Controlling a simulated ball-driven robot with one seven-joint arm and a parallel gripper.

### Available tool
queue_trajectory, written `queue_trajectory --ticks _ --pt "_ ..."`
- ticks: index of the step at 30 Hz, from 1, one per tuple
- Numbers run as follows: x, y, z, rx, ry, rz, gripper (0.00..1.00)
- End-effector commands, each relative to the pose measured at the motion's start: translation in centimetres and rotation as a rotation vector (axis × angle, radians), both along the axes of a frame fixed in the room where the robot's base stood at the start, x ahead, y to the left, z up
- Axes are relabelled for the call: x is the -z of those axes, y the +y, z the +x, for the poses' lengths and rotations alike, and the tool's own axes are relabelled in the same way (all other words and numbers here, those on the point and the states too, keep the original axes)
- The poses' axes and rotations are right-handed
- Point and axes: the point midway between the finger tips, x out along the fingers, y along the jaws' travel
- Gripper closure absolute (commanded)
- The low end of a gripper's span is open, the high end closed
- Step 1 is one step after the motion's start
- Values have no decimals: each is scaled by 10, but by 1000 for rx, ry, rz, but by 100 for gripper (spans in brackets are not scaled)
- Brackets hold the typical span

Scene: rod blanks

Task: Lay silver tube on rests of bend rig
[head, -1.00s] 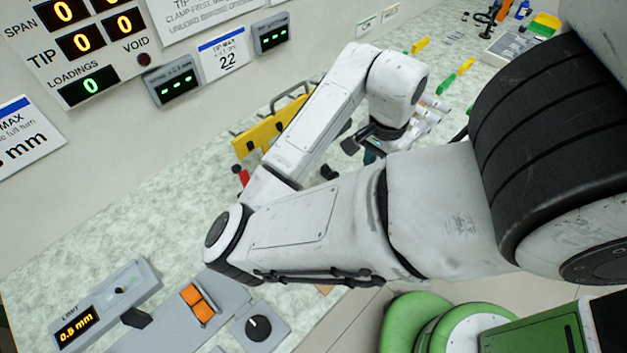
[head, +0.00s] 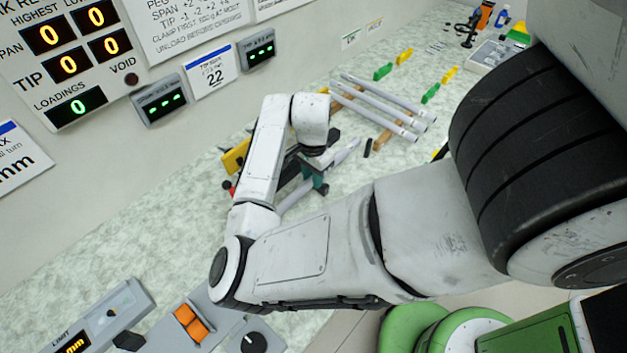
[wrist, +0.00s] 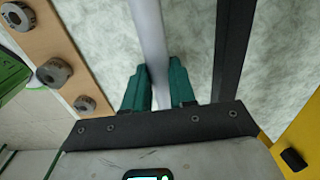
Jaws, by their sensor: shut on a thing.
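My gripper (head: 318,182) is shut on a silver tube (wrist: 148,35), with its teal fingers on either side of it in the wrist view. The held tube (head: 347,150) shows in the head view as a slanting pale length, partly hidden by my arm. It appears to be above the bench, but the exact gap cannot be judged. A yellow part of what looks like the bend rig (head: 236,157) is left of my wrist, mostly hidden by my arm. A yellow piece (wrist: 300,140) also shows at right in the wrist view. The rests cannot be made out.
Several silver tubes (head: 385,105) lie on wooden supports (head: 382,140) beyond my gripper. Green and yellow blocks (head: 430,93) stand near them. In the wrist view, a wooden strip with round metal pieces (wrist: 54,72) lies left and a dark bar (wrist: 232,45) right.

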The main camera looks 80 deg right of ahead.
Motion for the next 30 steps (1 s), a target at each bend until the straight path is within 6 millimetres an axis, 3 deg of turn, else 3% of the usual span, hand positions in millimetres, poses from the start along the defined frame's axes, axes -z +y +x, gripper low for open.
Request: queue_trajectory --ticks 6,18,19,26,30 --pt "24 1 -2 -1 3 3 100" --pt "30 1 -2 -1 3 2 100" --pt "29 1 -2 -1 3 2 72" --pt "28 1 -2 -1 3 2 50" --pt "28 1 -2 -1 3 2 49"
